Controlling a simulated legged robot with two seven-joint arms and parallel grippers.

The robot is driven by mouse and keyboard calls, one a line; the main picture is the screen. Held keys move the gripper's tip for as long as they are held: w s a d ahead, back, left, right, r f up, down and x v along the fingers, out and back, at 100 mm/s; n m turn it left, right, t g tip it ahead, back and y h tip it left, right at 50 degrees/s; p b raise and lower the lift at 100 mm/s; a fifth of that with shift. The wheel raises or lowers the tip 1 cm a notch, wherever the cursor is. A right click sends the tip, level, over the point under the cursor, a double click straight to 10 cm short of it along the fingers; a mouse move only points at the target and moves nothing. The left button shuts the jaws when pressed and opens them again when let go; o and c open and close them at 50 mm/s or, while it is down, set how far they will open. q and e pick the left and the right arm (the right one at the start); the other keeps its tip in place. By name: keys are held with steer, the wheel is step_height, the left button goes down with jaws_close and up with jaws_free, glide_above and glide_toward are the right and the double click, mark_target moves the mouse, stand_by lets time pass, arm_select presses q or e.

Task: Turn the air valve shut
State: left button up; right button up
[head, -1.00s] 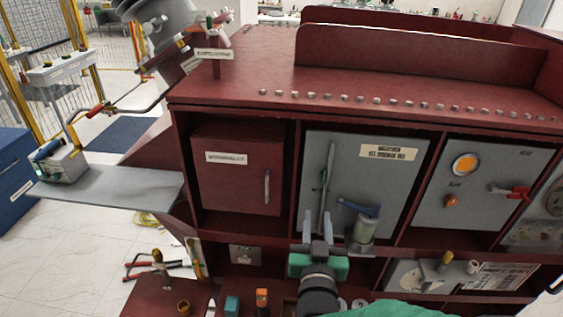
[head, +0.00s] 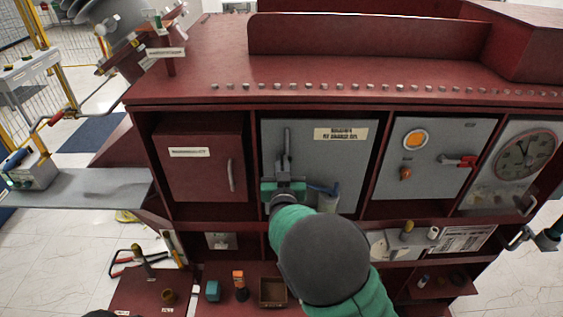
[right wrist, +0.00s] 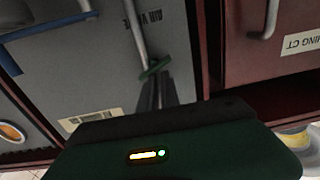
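The air valve is on a grey panel (head: 350,165) in the middle bay of the dark red cabinet. A thin vertical pipe (right wrist: 134,35) and a small green handle (right wrist: 155,69) show in the right wrist view. My right gripper (head: 284,163) is in front of this panel, fingers pointing at the pipe. In the right wrist view its fingertips (right wrist: 158,80) are right at the green handle, with little gap between them. I cannot tell whether they clasp it. In the head view my gripper and arm hide the handle. My left gripper is not in view.
A blue lever (head: 322,189) sits just right of the gripper, close to it. A red door (head: 205,165) with a handle is on the left. A panel with a red switch (head: 458,161) is on the right. Small parts lie on the shelf below.

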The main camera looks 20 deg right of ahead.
steer(key=shift+s+d+f+h, duration=0.1)
steer(key=shift+d+h, duration=0.05)
steer(key=shift+d, duration=0.4)
steer(key=shift+s+d+f+h, duration=0.1)
steer(key=shift+d+h, duration=0.05)
steer(key=shift+d, duration=0.35)
jaws_close()
steer(key=shift+w+a+r, duration=0.1)
steer(key=shift+w+a, duration=0.1)
steer(key=shift+a, duration=0.7)
steer(key=shift+d, duration=0.1)
steer(key=c, duration=0.6)
jaws_free()
